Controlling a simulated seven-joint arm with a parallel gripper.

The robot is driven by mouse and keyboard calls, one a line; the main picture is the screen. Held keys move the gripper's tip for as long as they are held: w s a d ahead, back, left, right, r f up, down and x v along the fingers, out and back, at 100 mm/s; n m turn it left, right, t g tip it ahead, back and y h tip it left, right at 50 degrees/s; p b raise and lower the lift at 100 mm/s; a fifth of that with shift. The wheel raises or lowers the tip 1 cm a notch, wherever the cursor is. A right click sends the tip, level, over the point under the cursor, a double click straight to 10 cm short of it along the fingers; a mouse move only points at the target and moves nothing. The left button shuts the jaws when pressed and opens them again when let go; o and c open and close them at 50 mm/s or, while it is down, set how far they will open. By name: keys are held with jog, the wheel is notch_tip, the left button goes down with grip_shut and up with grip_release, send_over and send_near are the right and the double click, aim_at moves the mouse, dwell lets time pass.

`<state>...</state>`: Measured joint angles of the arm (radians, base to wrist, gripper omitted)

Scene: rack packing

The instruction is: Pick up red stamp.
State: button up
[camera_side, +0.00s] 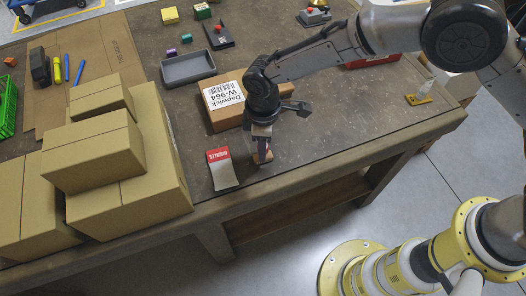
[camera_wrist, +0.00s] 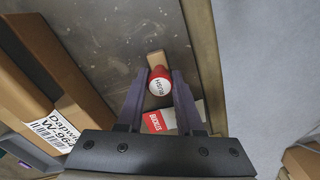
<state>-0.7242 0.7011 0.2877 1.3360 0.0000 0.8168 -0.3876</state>
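In the side view my gripper (camera_side: 262,145) points down at the table's front edge. The stamp is mostly hidden there by the fingers; a small brown-red part (camera_side: 263,157) shows low between them.
A red-and-white card (camera_side: 222,170) lies just left of my gripper. A labelled cardboard box (camera_side: 224,104) is close behind. Stacked cartons (camera_side: 130,190) stand left. A grey tray (camera_side: 188,67) and several small items lie farther back. The table's front edge (camera_side: 320,171) is close.

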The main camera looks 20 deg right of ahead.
grip_shut()
